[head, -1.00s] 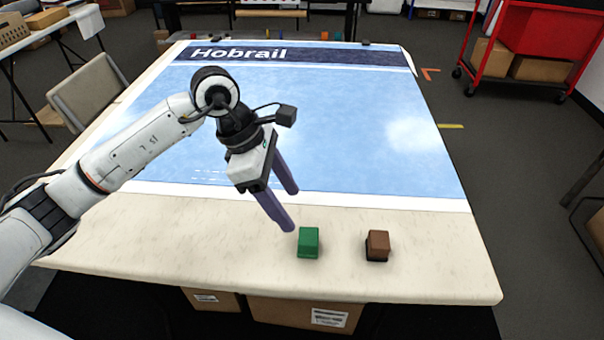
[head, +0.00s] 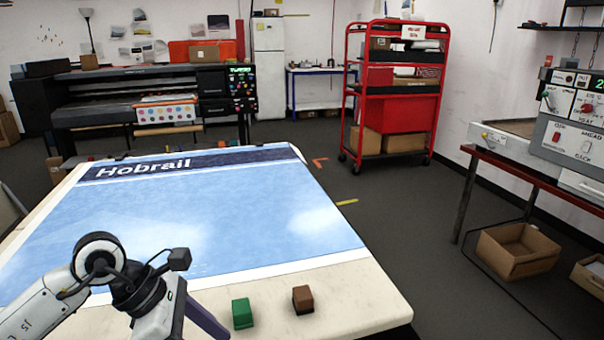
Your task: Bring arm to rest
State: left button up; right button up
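My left gripper (head: 205,318) is at the lower left of the head view, over the near part of the table. One purple finger shows, and the rest is cut off by the frame's bottom edge or hidden, so its opening cannot be judged. A green block (head: 242,313) lies on the table just right of that finger. A brown block (head: 303,299) lies farther right. My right gripper is not in view.
The table (head: 365,297) carries a blue Hobrail banner (head: 210,215). A red cart (head: 395,95) stands behind it, a large printer (head: 150,100) at the back left. A cardboard box (head: 517,250) sits on the floor at right. Grey floor is clear beside the table.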

pick_arm(q)
jog(key=s+d+r+n+t+h, duration=0.1)
jog(key=s+d+r+n+h, duration=0.15)
jog(key=d+n+h, duration=0.35)
jog(key=s+d+r+n+t+h, duration=0.1)
jog(key=d+r+n+h, duration=0.25)
jog(key=d+h, duration=0.35)
jog(key=w+a+f+n+t+y, duration=0.3)
jog(key=a+f+n+t+y, duration=0.3)
jog(key=n, duration=0.8)
jog(key=w+a+f+n+t+y, duration=0.2)
jog(key=a+f+n+t+y, duration=0.25)
jog(key=n+t, duration=0.6)
jog(key=s+a+f+n+g+y, duration=0.2)
jog(key=s+f+n+g, duration=0.3)
jog(key=f, duration=0.6)
jog(key=s+a+f+n+g+y, duration=0.3)
jog(key=s+f+n+g+y, duration=0.1)
jog(key=s+f+n, duration=0.5)
jog(key=shift+s+a+f+g, duration=0.15)
jog(key=shift+s+f+g, duration=0.5)
jog(key=shift+s+f, duration=0.3)
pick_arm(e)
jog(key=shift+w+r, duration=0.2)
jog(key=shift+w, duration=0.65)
